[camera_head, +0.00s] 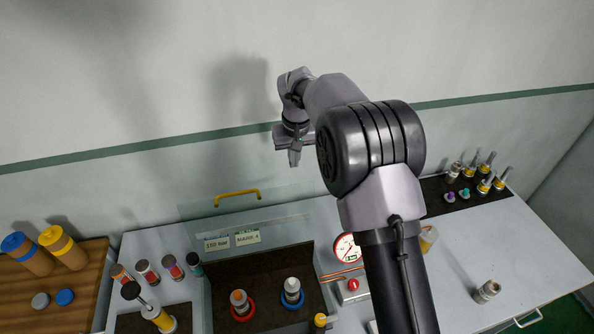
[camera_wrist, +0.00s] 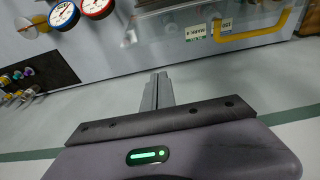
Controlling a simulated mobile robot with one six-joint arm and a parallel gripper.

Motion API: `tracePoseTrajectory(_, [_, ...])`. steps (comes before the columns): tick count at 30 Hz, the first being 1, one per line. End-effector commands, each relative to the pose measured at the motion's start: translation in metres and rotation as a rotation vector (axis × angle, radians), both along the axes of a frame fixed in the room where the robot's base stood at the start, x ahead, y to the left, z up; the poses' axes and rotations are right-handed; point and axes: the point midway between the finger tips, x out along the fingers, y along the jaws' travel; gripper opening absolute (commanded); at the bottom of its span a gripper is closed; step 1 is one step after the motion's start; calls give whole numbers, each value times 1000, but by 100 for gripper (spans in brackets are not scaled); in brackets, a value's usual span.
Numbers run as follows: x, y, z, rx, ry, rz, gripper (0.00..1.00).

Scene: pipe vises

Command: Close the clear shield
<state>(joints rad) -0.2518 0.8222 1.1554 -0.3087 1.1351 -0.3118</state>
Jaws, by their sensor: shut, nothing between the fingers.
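The clear shield (camera_head: 285,214) stands raised at the back of the bench, behind a dark bay. Its yellow handle (camera_head: 237,195) is along its top edge. In the wrist view the handle (camera_wrist: 262,34) is at the upper right. My gripper (camera_head: 294,158) is shut and empty, above and to the right of the handle near the wall, apart from the shield. In the wrist view the closed fingers (camera_wrist: 157,92) point toward the bench and touch nothing. The shield is see-through, so its lower edge is hard to make out.
In the bay stand fittings with a red ring (camera_head: 242,305) and a blue ring (camera_head: 292,294). A gauge (camera_head: 346,247) and a red button box (camera_head: 352,287) stand right of it. Several cylinders (camera_head: 172,266) are at left. The back wall is close behind my gripper.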

Motion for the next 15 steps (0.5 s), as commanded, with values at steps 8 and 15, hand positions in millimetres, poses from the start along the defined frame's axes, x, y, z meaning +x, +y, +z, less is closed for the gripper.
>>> tracePoseTrajectory(8, [-5,-1,-38,1,-1,-1,0])
tracePoseTrajectory(15, [-28,-8,-35,2,-1,-2,0])
